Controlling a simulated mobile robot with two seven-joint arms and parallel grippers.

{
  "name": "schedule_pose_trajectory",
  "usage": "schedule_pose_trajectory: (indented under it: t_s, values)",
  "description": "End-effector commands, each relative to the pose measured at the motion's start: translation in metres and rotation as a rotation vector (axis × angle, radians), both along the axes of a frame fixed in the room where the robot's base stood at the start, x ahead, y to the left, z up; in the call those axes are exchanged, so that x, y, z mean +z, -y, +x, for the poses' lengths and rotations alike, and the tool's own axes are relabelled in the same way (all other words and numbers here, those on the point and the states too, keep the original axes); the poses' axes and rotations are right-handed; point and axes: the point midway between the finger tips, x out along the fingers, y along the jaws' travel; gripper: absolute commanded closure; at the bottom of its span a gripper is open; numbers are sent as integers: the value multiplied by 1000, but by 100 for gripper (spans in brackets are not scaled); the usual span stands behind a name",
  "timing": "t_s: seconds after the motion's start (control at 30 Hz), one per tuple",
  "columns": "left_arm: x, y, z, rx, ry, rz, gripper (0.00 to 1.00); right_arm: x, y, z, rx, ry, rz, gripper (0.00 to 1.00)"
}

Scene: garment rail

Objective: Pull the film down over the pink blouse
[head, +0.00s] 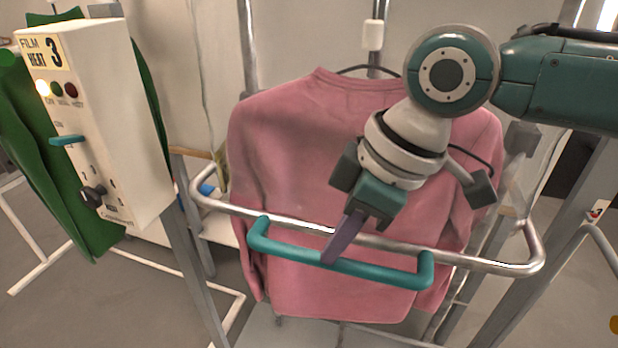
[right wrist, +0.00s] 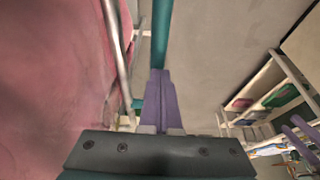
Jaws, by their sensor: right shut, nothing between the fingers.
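The pink blouse (head: 290,150) hangs on a dark hanger, its front facing me. A bent metal bar (head: 225,207) with a teal handle (head: 385,273) crosses in front of its lower half. I cannot make out any film over the blouse. My right gripper (head: 330,258) is shut and empty, its purple fingertips overlapping the handle's upper edge; I cannot tell whether they touch. In the right wrist view the handle (right wrist: 161,35) runs up from beyond the shut fingertips, with the blouse (right wrist: 50,90) at the left. My left gripper is not in view.
A white control box (head: 100,120) marked "FILM HEAT 3", with lamps, a teal lever and a knob, stands at the left. Green garments (head: 60,180) hang behind it. Grey frame posts flank the blouse. In the right wrist view a shelf rack (right wrist: 265,100) stands at the right.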

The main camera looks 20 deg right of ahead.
Motion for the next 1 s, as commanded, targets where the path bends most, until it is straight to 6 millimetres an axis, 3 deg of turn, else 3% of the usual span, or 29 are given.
schedule_pose_trajectory:
  t_s: [0.03,0.13,0.57,1.0]
  values:
    - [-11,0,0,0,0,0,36,-15,0,-1,0,-4,-1,100]
    - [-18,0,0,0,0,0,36,-25,0,-1,0,-4,-2,100]
    - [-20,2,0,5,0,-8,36,-30,0,-1,0,-2,-1,100]
    - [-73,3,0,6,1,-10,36,-101,0,-1,-1,-2,-1,100]
